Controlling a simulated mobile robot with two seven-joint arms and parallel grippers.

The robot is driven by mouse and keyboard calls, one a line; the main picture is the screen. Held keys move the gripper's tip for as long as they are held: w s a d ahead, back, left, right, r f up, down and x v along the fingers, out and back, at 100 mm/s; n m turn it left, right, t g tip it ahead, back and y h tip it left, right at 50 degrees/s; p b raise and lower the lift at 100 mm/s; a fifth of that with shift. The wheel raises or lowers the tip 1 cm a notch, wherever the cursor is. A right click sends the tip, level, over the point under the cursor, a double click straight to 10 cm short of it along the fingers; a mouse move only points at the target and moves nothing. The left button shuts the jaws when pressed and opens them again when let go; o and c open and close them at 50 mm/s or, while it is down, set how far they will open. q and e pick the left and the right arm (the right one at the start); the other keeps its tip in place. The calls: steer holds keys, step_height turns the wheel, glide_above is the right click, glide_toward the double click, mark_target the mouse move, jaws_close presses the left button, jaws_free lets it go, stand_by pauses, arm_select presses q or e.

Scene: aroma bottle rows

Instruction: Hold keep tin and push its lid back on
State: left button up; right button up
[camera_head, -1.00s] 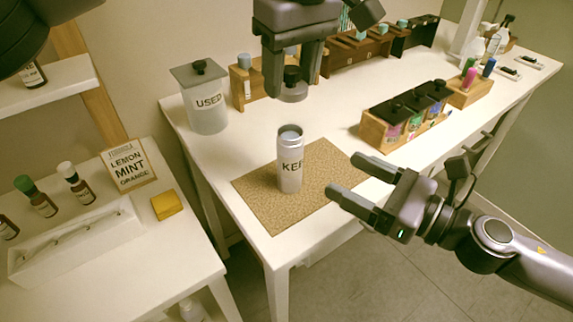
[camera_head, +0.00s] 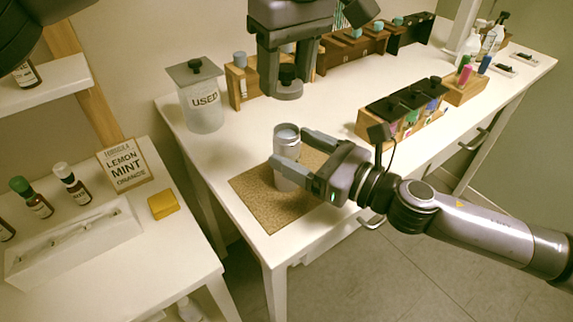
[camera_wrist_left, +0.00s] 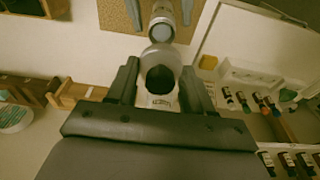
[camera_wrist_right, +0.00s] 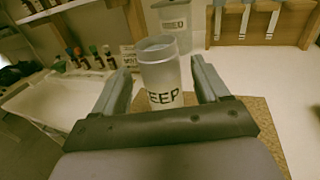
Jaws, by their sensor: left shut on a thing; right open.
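The keep tin (camera_head: 287,134) is a pale grey open cylinder, upright on a cork mat (camera_head: 250,190). In the right wrist view the tin (camera_wrist_right: 162,75) shows its lettering, between the fingers. My right gripper (camera_head: 289,148) is open, with its fingers on either side of the tin; I cannot tell whether they touch it. My left gripper (camera_head: 288,84) is shut on the grey lid (camera_head: 287,89) by its black knob, above and behind the tin. The left wrist view shows the lid (camera_wrist_left: 147,59) below the open tin (camera_wrist_left: 162,28) in the picture.
A USED jar (camera_head: 203,110) stands at the back left. A wooden rack with dark-topped bottles (camera_head: 400,110) stands right of the mat. A side table holds a formula card (camera_head: 125,165), a yellow block (camera_head: 163,205) and a white tray (camera_head: 75,240).

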steer(key=shift+x, duration=1.2)
jaws_close()
arm_select(q)
glide_above(285, 133)
steer(key=shift+s+d+f, duration=0.15)
steer(key=shift+f, duration=2.35)
steer(key=shift+f, duration=0.1)
steer(key=shift+f, duration=0.8)
steer(key=shift+f, duration=0.55)
steer(key=o, duration=1.1)
